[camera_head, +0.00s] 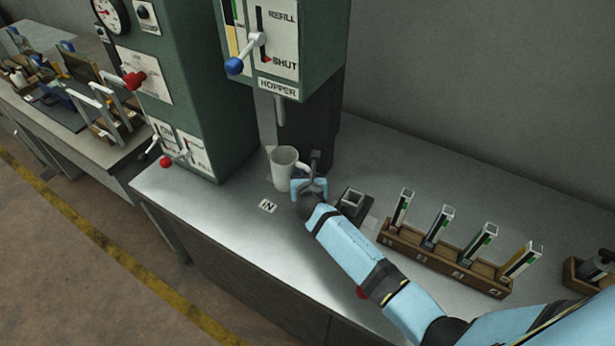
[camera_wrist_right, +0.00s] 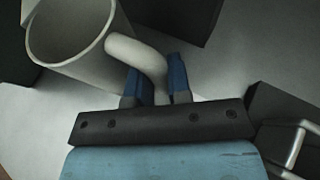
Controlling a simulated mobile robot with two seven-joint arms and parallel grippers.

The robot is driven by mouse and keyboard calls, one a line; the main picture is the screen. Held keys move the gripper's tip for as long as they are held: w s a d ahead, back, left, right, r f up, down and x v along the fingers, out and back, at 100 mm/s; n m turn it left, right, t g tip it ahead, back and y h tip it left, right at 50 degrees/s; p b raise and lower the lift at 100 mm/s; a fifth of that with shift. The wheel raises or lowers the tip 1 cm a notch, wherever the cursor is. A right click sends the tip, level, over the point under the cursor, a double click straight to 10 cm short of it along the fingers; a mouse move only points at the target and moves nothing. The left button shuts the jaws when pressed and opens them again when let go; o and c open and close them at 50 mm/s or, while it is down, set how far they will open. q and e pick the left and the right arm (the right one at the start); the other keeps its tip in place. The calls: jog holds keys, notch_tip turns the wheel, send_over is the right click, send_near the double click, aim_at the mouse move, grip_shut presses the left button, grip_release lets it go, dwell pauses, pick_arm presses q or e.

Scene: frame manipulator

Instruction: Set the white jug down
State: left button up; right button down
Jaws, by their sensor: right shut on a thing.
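The white jug (camera_head: 284,168) is upright at the foot of the green hopper machine, just behind the "IN" label on the metal bench. It also shows in the right wrist view (camera_wrist_right: 66,36), with its open rim facing the camera. My right gripper (camera_head: 311,184) reaches in from the right and is shut on the jug's handle. In the right wrist view the handle (camera_wrist_right: 139,58) runs between the two blue fingers of the gripper (camera_wrist_right: 155,84). I cannot tell for sure whether the jug's base touches the bench. My left gripper is not in view.
A dark square holder (camera_head: 351,200) stands right of the gripper. A wooden rack (camera_head: 440,262) holds several tubes further right. Bare bench (camera_head: 225,212) lies left of the "IN" label.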

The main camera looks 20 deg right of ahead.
jog(key=shift+f, duration=0.2)
jog(key=c, duration=1.1)
grip_release()
jog(key=shift+o, duration=0.2)
jog(key=shift+r, duration=0.15)
jog(key=shift+s+r, duration=0.1)
jog(key=shift+s, duration=0.1)
jog(key=v, duration=1.1)
jog(key=shift+s, duration=0.35)
jog(key=shift+a, duration=0.1)
